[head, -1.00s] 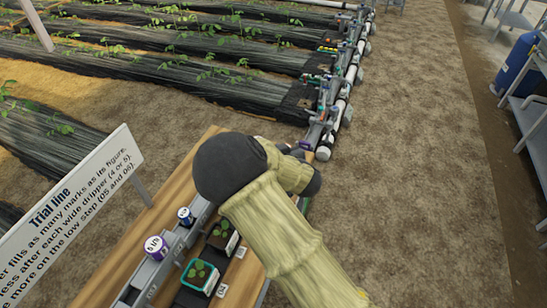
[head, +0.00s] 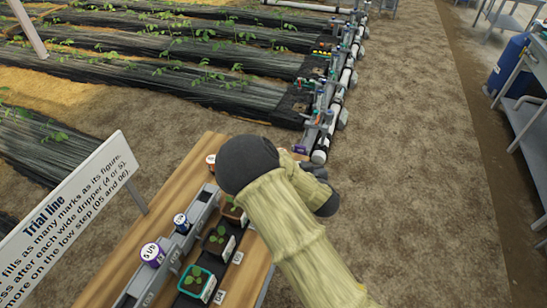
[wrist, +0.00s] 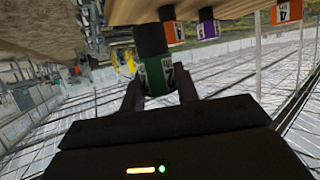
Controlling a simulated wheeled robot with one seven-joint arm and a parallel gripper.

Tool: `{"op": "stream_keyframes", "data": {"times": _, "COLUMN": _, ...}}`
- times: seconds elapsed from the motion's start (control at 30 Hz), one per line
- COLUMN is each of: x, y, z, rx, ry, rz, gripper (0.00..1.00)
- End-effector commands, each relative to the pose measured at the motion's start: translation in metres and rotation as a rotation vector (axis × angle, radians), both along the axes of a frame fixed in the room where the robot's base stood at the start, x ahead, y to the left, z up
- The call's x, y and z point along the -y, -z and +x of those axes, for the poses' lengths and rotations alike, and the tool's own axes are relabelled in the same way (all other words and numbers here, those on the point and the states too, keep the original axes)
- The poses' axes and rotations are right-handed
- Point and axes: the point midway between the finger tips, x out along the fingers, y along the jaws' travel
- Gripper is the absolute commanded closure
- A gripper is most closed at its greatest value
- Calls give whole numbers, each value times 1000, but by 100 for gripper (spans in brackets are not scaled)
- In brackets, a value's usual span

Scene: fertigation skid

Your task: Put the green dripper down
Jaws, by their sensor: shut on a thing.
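The green dripper (wrist: 158,76) is between the fingers of my gripper (wrist: 160,92) in the wrist view, with a white label and figure on its band and a dark part beyond it. My gripper is shut on it. The wrist picture is turned over, so whether the dripper touches anything is unclear. In the head view my own arm and dark wrist hide the dripper. They reach across the wooden bench (head: 203,153) towards its far right side.
In the wrist view, orange (wrist: 172,32) and purple (wrist: 208,28) drippers are close by. In the head view, a purple dripper (head: 152,254), a blue one (head: 181,223) and an orange one (head: 211,160) stand along the bench, beside potted seedlings (head: 217,240). A pipe rail (head: 330,112) runs beyond.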

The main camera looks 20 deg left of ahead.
Motion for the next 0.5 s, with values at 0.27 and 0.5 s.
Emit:
{"op": "stream_keyframes", "data": {"times": 0.27, "x": 142, "y": 61, "z": -4, "rx": -6, "ry": 289, "rz": -4, "gripper": 90}}
{"op": "stream_keyframes", "data": {"times": 0.5, "x": 234, "y": 91, "z": -31, "rx": -4, "ry": 488, "rz": -2, "gripper": 90}}
